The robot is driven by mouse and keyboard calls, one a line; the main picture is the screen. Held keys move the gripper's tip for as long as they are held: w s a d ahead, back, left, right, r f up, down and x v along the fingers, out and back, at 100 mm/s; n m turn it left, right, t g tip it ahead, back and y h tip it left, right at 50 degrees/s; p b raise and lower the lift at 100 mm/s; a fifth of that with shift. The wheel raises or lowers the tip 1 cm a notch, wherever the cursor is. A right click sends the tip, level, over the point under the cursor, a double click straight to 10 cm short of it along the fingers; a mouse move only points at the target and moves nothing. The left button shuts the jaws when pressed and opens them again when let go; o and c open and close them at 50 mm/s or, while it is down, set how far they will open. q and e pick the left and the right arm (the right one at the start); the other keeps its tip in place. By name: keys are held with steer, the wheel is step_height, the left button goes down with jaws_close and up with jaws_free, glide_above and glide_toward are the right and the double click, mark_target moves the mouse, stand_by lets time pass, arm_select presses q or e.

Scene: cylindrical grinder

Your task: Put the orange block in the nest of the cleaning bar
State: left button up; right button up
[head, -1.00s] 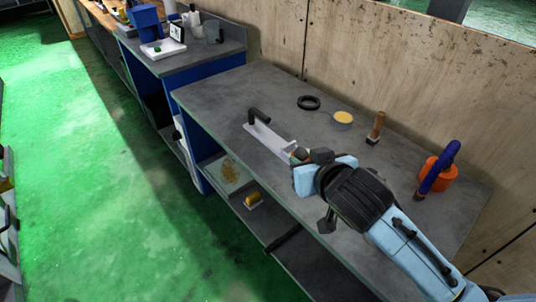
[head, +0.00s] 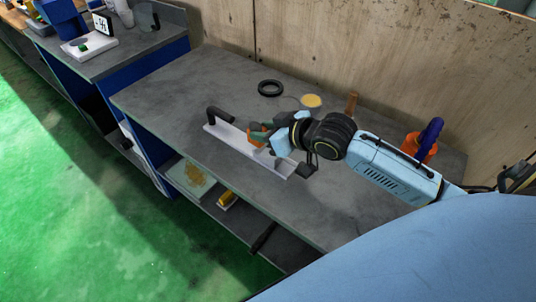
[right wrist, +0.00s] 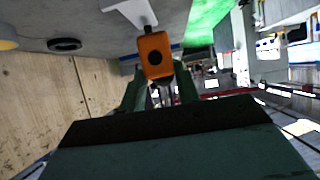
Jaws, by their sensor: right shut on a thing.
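The orange block (head: 258,131) is held by my right gripper (head: 266,138), above or at the middle of the cleaning bar. In the right wrist view the orange block (right wrist: 155,54), with a dark round hole in its face, sits between the tips of my right gripper (right wrist: 158,76). The cleaning bar (head: 224,131) is a long white bar lying on the grey bench, with a black handle at its left end. Its nest is not clearly visible; my gripper covers part of the bar. I cannot tell whether the block touches it. My left gripper is not in view.
On the grey bench (head: 180,90), a black ring (head: 271,88), a yellow-topped round item (head: 311,101) and a wooden handle (head: 351,103) stand behind the bar. An orange and blue item (head: 416,150) is at right. The bench's left part is clear.

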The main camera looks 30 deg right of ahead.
steer(key=d+f, duration=0.1)
steer(key=f, duration=0.1)
steer(key=w+d+f, duration=0.1)
steer(key=d, duration=0.1)
steer(key=d+f+b, duration=0.1)
steer(key=f, duration=0.1)
steer(key=shift+w+d+f, duration=0.15)
steer(key=shift+w+f, duration=0.2)
steer(key=shift+w, duration=0.05)
steer(key=shift+f, duration=0.6)
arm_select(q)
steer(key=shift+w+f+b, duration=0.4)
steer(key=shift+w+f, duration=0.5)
arm_select(e)
steer(key=shift+f, duration=1.45)
steer(key=shift+f, duration=0.2)
steer(key=o, duration=1)
steer(key=shift+c, duration=0.2)
